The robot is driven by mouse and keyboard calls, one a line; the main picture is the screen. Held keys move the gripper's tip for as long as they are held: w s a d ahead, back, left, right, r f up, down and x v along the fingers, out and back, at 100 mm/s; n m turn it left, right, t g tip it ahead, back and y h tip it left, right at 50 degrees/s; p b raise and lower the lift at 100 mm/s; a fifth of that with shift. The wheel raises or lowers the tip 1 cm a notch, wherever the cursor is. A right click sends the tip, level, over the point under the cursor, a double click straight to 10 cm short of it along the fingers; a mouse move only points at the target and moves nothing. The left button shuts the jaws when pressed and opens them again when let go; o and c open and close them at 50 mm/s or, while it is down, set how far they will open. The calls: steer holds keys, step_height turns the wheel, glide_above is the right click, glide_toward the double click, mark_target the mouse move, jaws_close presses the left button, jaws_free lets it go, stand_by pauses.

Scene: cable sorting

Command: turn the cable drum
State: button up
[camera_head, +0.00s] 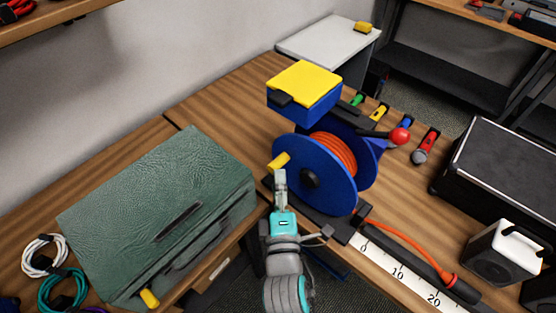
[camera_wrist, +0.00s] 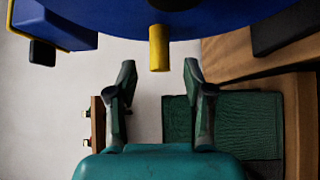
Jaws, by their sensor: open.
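The cable drum (camera_head: 300,184) is a blue spool with orange cable (camera_head: 334,152) wound on it, standing on the wooden bench. A yellow crank handle (camera_head: 279,162) sticks out from the near blue disc. In the wrist view the yellow handle (camera_wrist: 159,48) hangs just ahead of the fingertips, between them and below the blue disc (camera_wrist: 190,18). My gripper (camera_head: 279,178) is in front of the drum, close to the handle. In the wrist view its two fingers (camera_wrist: 159,72) are spread apart with nothing between them.
A green case (camera_head: 160,205) lies left of my gripper. A blue box with a yellow lid (camera_head: 304,84) is above the drum. An orange cable end (camera_head: 410,240) runs beside a ruler strip (camera_head: 398,272). A black case (camera_head: 500,170) and a speaker-like box (camera_head: 500,255) stand right.

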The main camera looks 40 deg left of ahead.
mark_target(277, 162)
steer(key=x, duration=0.6)
steer(key=shift+w+a, duration=0.15)
steer(key=shift+w, duration=0.05)
jaws_close()
